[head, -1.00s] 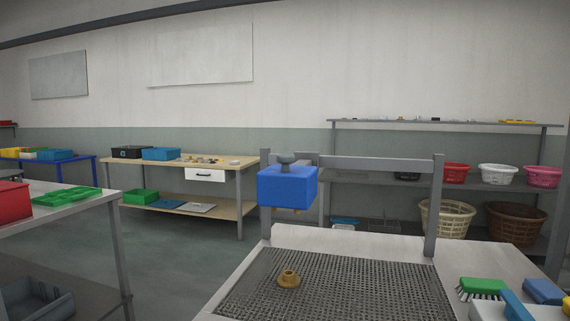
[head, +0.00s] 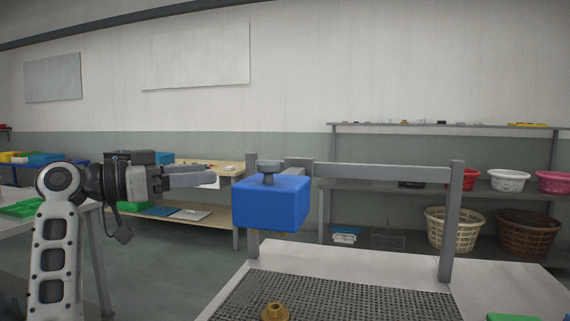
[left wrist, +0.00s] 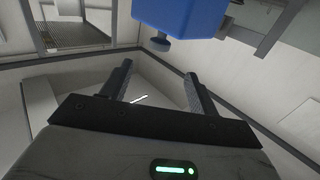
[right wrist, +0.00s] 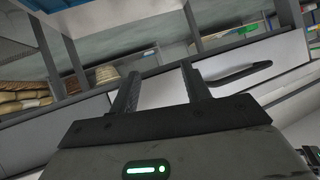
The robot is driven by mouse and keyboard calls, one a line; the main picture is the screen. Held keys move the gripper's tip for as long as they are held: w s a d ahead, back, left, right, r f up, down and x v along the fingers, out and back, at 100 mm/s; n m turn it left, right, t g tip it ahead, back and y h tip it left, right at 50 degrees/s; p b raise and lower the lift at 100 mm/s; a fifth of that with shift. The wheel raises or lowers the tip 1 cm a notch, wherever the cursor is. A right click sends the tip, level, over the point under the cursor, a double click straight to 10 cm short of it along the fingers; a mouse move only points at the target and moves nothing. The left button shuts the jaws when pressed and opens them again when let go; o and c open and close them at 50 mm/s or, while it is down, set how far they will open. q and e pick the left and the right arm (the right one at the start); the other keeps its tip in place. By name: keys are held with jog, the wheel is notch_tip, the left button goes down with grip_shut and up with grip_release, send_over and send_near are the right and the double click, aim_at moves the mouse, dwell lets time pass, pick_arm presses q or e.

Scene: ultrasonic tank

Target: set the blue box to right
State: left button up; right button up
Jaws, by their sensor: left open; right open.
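The blue box (head: 271,205) is at the left end of a grey rail (head: 385,170) above the bench, with a dark round knob (head: 268,179) on top. It looks roughly level. My left gripper (head: 212,177) is open and empty, just left of the box and near knob height, pointing right; any gap in depth is hard to judge. In the left wrist view the box (left wrist: 185,14) and its knob (left wrist: 160,43) lie beyond the fingertips, not between them. My right gripper (right wrist: 160,72) is open and empty, seen only in the right wrist view.
Grey posts (head: 451,222) carry the rail over a white bench. A perforated mesh (head: 345,298) holds a brass-coloured fitting (head: 275,311). A green item (head: 512,317) is at the front right. Shelves with baskets (head: 454,228) stand behind. A drawer (right wrist: 255,72) faces my right wrist.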

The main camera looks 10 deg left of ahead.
pick_arm(q)
jog(key=p, duration=0.2)
send_near(277, 166)
jog(key=shift+w, duration=1.2)
jog(key=p+x, duration=0.1)
jog(key=x, duration=0.7)
jog(key=shift+w+d+f, duration=0.1)
jog(key=shift+w+d, duration=0.1)
jog(key=shift+w, duration=0.05)
jog(key=shift+w+d, duration=0.25)
pick_arm(e)
jog(key=shift+s+d+g, duration=0.25)
jog(key=shift+s+g, duration=0.15)
jog(key=shift+s, duration=0.05)
